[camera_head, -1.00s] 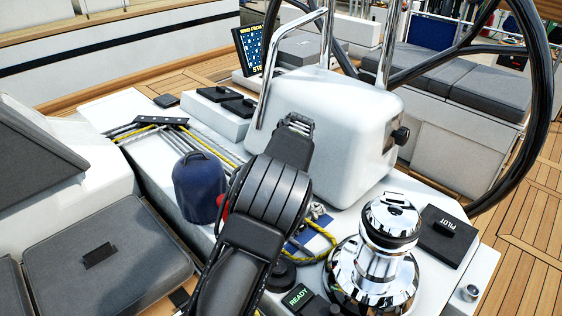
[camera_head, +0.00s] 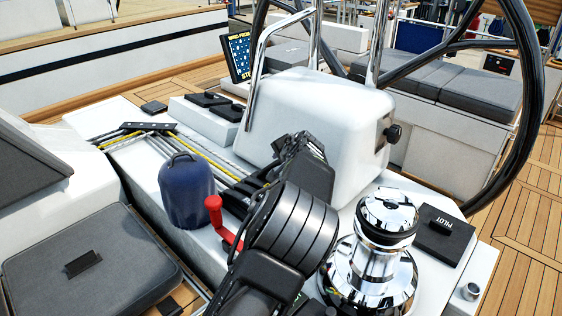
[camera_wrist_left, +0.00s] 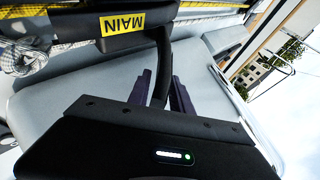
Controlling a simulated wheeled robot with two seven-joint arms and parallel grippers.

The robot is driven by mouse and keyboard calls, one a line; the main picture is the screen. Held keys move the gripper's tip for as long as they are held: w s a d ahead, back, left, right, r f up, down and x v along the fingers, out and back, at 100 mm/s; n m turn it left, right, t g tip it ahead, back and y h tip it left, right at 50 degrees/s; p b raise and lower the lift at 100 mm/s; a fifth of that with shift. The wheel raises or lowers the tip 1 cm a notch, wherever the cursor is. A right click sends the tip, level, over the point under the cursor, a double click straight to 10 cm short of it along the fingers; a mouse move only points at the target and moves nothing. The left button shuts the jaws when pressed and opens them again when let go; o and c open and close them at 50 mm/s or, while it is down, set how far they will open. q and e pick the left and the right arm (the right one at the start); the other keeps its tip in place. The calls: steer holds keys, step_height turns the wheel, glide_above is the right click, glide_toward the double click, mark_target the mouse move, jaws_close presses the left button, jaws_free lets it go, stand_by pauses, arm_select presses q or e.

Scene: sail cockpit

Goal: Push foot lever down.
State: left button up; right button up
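My left gripper (camera_wrist_left: 163,88) is open in the left wrist view, with a finger on each side of a black curved lever (camera_wrist_left: 162,55). Whether either finger touches it I cannot tell. In the head view my left gripper (camera_head: 243,184) is over the ropes beside the white pedestal, largely hidden by my own arm. A red-handled lever (camera_head: 218,218) stands upright left of my arm. No label naming a foot lever is readable. My right gripper is out of view.
A blue bag-like cover (camera_head: 187,190) stands left of the red handle. A chrome winch (camera_head: 377,245) is close on the right, with a black PILOT panel (camera_head: 442,233) beyond it. The white pedestal (camera_head: 318,115) and steering wheel (camera_head: 528,100) rise behind.

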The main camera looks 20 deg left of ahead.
arm_select(q)
steer(key=shift+o, duration=0.9)
steer(key=v, duration=0.7)
steer(key=shift+s+r, duration=0.25)
steer(key=shift+d, duration=0.15)
steer(key=shift+c, duration=0.4)
